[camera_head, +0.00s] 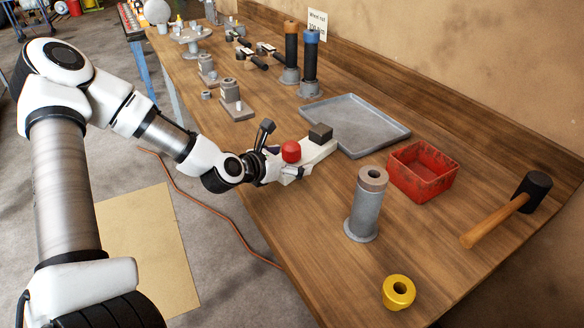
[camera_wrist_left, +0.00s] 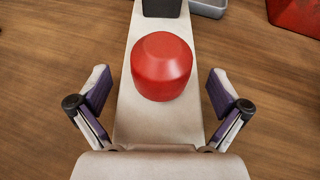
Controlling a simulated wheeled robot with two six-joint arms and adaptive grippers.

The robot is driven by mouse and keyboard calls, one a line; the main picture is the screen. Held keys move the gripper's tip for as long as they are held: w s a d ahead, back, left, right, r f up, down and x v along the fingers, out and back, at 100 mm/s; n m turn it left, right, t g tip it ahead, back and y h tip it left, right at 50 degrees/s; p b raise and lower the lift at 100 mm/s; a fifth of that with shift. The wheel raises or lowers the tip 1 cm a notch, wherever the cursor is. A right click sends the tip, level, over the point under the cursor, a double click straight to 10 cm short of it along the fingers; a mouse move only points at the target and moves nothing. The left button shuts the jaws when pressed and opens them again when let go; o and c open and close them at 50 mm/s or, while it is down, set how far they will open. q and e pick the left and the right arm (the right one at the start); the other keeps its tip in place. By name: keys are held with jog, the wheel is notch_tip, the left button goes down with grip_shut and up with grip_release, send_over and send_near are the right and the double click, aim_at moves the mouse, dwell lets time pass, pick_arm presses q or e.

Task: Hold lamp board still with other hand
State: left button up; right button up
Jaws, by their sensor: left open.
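The lamp board is a pale, narrow board (camera_head: 318,150) lying on the wooden bench, with a red round lamp (camera_head: 291,151) at its near end and a dark block (camera_head: 320,132) further along. In the left wrist view the board (camera_wrist_left: 150,121) runs away from me, with the red lamp (camera_wrist_left: 161,67) in the middle and part of the dark block (camera_wrist_left: 161,7) at the top. My left gripper (camera_head: 301,173) is at the board's near end. Its fingers (camera_wrist_left: 159,95) are spread on both sides of the board, with gaps, and hold nothing. My right gripper is not seen.
A grey tray (camera_head: 377,148) lies just behind the board, with a red bin (camera_head: 422,172) to its right. A grey cylinder (camera_head: 366,207), a yellow ring (camera_head: 398,292) and a mallet (camera_head: 508,211) stand or lie nearer the front right. Several metal parts are further back.

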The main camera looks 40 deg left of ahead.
pick_arm(q)
jog(key=shift+w+f, duration=0.15)
jog(key=shift+w, duration=0.15)
jog(key=shift+s, duration=0.1)
jog(key=c, duration=1.4)
jog(key=o, duration=0.9)
jog(key=c, duration=0.9)
jog(key=shift+d+f+b, duration=0.1)
jog(key=shift+f+b, duration=0.05)
jog(key=shift+b, duration=0.25)
jog(key=shift+s+d+f, duration=0.1)
jog(key=shift+s+f, duration=0.1)
jog(key=shift+s, duration=0.05)
jog(key=o, duration=1.4)
jog(key=shift+w, duration=0.1)
jog(key=shift+r, duration=0.2)
